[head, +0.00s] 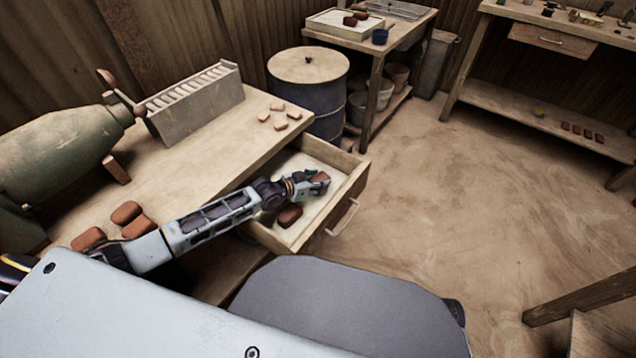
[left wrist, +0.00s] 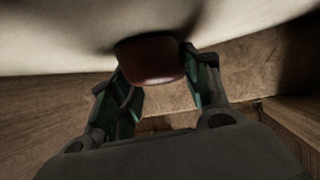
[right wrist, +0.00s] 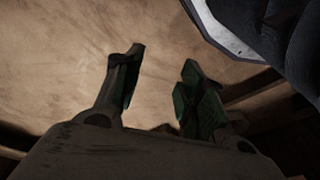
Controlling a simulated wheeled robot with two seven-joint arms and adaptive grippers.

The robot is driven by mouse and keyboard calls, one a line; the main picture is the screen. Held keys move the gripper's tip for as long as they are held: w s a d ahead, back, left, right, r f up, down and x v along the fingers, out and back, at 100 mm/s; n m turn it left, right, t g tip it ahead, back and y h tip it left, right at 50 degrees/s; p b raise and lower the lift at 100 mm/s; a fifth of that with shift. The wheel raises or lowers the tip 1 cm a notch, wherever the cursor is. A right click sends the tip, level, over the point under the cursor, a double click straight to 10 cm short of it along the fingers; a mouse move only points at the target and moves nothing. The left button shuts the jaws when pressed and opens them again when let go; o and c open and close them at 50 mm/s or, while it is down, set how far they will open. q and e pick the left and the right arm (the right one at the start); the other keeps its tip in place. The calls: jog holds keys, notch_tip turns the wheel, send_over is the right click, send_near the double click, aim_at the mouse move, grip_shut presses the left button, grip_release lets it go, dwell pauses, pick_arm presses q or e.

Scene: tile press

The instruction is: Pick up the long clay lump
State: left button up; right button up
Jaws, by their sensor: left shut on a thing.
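My left gripper (head: 314,184) is inside the open drawer and shut on a reddish-brown clay lump (head: 320,177). In the left wrist view the lump (left wrist: 150,60) sits between the two fingertips, against the pale drawer lining. Its far side is hidden, so I cannot tell its full length. A second brown clay lump (head: 289,216) lies in the drawer, nearer to me. Three more brown lumps (head: 126,212) lie on the workbench at the left, partly behind my arm. My right gripper (right wrist: 162,75) is open and empty, with bare floor in its view; it does not show in the head view.
The drawer (head: 346,192) is pulled out from the workbench (head: 215,150), its walls close around my left gripper. Several small tan pieces (head: 278,116) and a slotted rack (head: 195,103) stand on the bench. A lidded barrel (head: 310,95) stands behind. The floor (head: 450,200) to the right is clear.

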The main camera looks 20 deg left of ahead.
aim_at(316, 181)
pick_arm(q)
jog(key=shift+s+a+f, duration=0.1)
jog(key=shift+s+f, duration=0.05)
jog(key=shift+f, duration=0.05)
jog(key=shift+r, duration=0.6)
grip_shut()
notch_tip(316, 181, up, 6)
jog(key=shift+r+p, duration=0.2)
jog(key=shift+p, duration=0.95)
jog(key=shift+r+p, duration=0.3)
jog(key=shift+r, duration=1)
pick_arm(e)
notch_tip(316, 181, down, 6)
jog(key=d, duration=0.1)
jog(key=shift+s+d+f, duration=0.2)
jog(key=shift+f, duration=0.05)
